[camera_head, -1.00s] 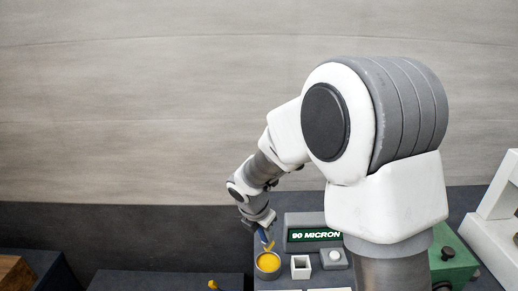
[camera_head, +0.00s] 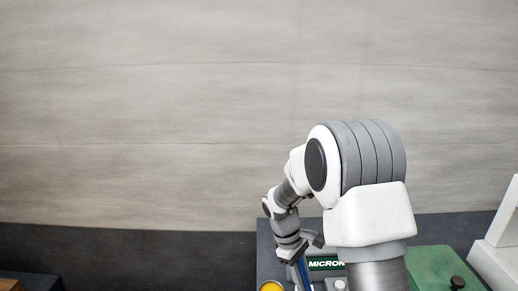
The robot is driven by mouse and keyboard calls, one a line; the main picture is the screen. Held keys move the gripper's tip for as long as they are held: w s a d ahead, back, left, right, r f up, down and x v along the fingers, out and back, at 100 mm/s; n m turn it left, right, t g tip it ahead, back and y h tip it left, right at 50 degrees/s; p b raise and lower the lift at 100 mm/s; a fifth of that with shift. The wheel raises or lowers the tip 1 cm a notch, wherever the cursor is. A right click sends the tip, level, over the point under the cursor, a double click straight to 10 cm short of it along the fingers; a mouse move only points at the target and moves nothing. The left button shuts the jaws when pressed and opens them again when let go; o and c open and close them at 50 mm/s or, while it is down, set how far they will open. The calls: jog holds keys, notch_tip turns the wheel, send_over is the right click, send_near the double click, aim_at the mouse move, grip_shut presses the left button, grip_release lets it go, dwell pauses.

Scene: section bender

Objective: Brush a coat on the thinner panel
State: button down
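My gripper (camera_head: 300,262) points down near the bottom edge of the head view. A blue brush handle (camera_head: 304,273) extends down from between its fingers, so it appears shut on the brush. The brush tip is cut off below the frame. A pot of yellow paint (camera_head: 271,287) shows only its top at the bottom edge, left of the brush. I cannot make out any panel in this view.
A green block with a black knob (camera_head: 437,267) stands right of my arm. A white frame (camera_head: 500,240) is at the far right. A dark surface with a brown edge (camera_head: 22,284) shows at lower left. A grey wall fills the background.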

jog(key=m, duration=0.1)
jog(key=d+m, duration=0.1)
jog(key=m+g+y, duration=0.1)
jog(key=m, duration=0.1)
jog(key=shift+s+d+f, duration=0.25)
jog(key=shift+s+f, duration=0.15)
jog(key=m, duration=0.2)
jog(key=d+m+y, duration=0.1)
jog(key=shift+s+f+g, duration=0.2)
jog(key=shift+s+g, duration=0.15)
jog(key=shift+g, duration=0.05)
jog(key=m, duration=0.3)
jog(key=shift+s+d+f+y, duration=0.15)
jog(key=shift+s+y, duration=0.15)
jog(key=shift+y, duration=0.1)
